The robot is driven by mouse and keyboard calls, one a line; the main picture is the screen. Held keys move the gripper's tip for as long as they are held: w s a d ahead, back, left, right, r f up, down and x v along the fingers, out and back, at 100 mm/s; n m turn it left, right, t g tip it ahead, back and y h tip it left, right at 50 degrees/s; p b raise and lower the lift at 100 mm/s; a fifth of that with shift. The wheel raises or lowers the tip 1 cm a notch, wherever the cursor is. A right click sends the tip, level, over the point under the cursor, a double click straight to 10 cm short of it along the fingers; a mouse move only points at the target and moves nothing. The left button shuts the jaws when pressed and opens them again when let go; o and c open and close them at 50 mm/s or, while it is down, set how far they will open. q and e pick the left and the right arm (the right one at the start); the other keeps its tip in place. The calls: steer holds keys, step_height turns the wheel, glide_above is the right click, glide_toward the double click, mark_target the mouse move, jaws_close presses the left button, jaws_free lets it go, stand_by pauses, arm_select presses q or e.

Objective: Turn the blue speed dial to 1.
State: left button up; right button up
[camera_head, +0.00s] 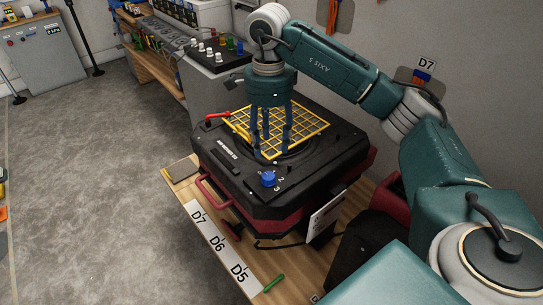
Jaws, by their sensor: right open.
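The blue speed dial (268,178) sits on the front top edge of a black machine (225,170). Small white numbers are printed around the dial; which one it points at is too small to tell. My right gripper (270,148) points down with its fingers spread over the yellow grid (312,123) on top of the machine. It is open and empty, behind the dial and apart from it. Whether the fingertips touch the grid, I cannot tell. My left gripper is not in view.
A red lever (217,115) sticks out at the machine's back left corner, and a red handle (212,196) is at its front. The wooden bench carries a white strip (216,243) marked D7, D6, D5 and a green object (274,283).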

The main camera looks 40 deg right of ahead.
mark_target(268, 176)
steer(key=shift+s+a+f, duration=0.6)
steer(key=shift+s+a, duration=0.15)
steer(key=shift+s, duration=0.1)
steer(key=shift+s+a+f+p, duration=0.1)
steer(key=shift+s+f+p, duration=0.05)
steer(key=shift+f, duration=0.2)
steer(key=shift+s+a+f+p, duration=0.1)
steer(key=shift+f+p, duration=0.05)
steer(key=shift+f, duration=0.2)
steer(key=f, duration=0.3)
steer(key=shift+w+d+f, duration=0.2)
steer(key=shift+f, duration=0.05)
steer(key=shift+w+d+f+p, duration=0.15)
steer(key=shift+f+p, duration=0.15)
steer(key=shift+f, duration=1.35)
steer(key=c, duration=0.3)
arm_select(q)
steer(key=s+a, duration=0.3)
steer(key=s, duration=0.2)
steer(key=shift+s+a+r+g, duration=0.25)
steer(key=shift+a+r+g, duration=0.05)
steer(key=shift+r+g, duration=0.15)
arm_select(e)
steer(key=c, duration=0.8)
